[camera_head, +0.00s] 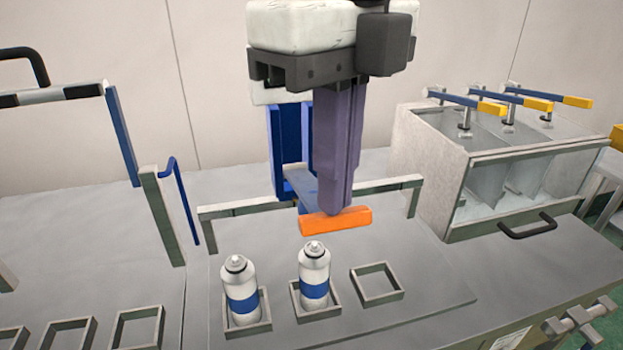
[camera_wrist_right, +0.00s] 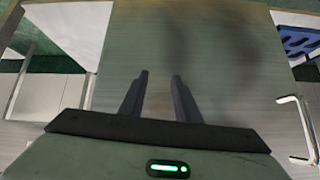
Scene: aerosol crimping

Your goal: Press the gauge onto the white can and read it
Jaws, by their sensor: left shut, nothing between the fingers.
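Two white cans with blue bands stand upright in square holders in the head view, one at left (camera_head: 241,290) and one to its right (camera_head: 314,275). My left gripper (camera_head: 334,208) points down, shut and empty, with its fingertips at an orange bar (camera_head: 337,221) behind the right can. I cannot tell whether they touch the bar. A blue upright part (camera_head: 287,140) stands behind the gripper, partly hidden by it. I cannot make out a gauge or a reading. My right gripper (camera_wrist_right: 160,76) is open and empty in the right wrist view.
An empty square holder (camera_head: 376,284) sits right of the cans, and more empty holders (camera_head: 138,328) are at the left. A clear-sided box (camera_head: 500,170) with yellow-tipped levers stands at the right. A blue-and-grey frame (camera_head: 162,215) rises at the left.

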